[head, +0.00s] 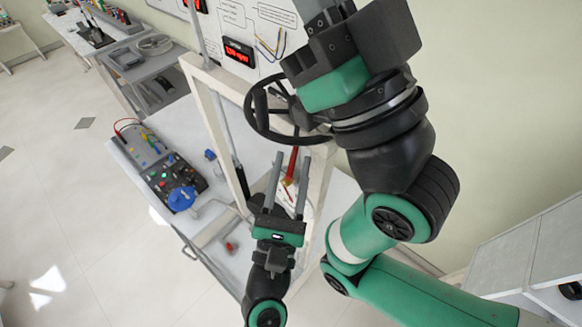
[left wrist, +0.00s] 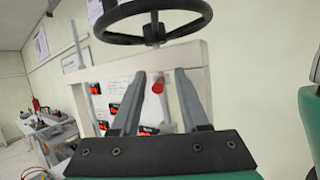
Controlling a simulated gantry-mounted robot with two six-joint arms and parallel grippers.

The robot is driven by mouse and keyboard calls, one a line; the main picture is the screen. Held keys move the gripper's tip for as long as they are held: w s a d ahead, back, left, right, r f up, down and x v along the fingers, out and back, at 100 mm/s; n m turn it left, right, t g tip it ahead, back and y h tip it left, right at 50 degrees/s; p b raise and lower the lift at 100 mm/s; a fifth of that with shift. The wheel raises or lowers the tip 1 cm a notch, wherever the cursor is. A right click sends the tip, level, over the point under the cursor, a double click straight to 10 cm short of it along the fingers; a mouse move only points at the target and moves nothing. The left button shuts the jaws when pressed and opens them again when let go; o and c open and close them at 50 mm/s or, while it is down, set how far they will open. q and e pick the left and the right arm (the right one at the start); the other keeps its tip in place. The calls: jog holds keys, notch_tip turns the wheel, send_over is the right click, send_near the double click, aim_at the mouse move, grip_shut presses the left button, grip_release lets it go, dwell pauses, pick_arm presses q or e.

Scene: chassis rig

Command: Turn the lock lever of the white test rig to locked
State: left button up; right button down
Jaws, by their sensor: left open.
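The white test rig (head: 233,84) is a pale frame on a bench, with a black steering wheel (head: 262,112) on top. A red lever (head: 292,164), apparently the lock lever, stands below the wheel. In the left wrist view, its round red end (left wrist: 158,87) shows between my fingers. My left gripper (head: 293,157) is open, its two grey fingers pointing towards the rig on either side of the lever's line. I cannot tell whether either finger touches it. My right gripper (head: 335,85) is above and right, near the wheel; its fingers cannot be made out.
The black steering wheel (left wrist: 152,20) overhangs my left fingers. A control box (head: 172,178) with a blue round part stands on the bench left of the rig. A wall board with red displays (head: 238,50) is behind. Open floor lies at the left.

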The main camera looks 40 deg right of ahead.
pick_arm(q)
jog(key=shift+f, duration=0.1)
jog(key=b+v, duration=0.1)
jog(key=v, duration=1)
jog(key=shift+s+a, duration=0.2)
jog(key=shift+a, duration=0.05)
jog(key=shift+w, duration=0.1)
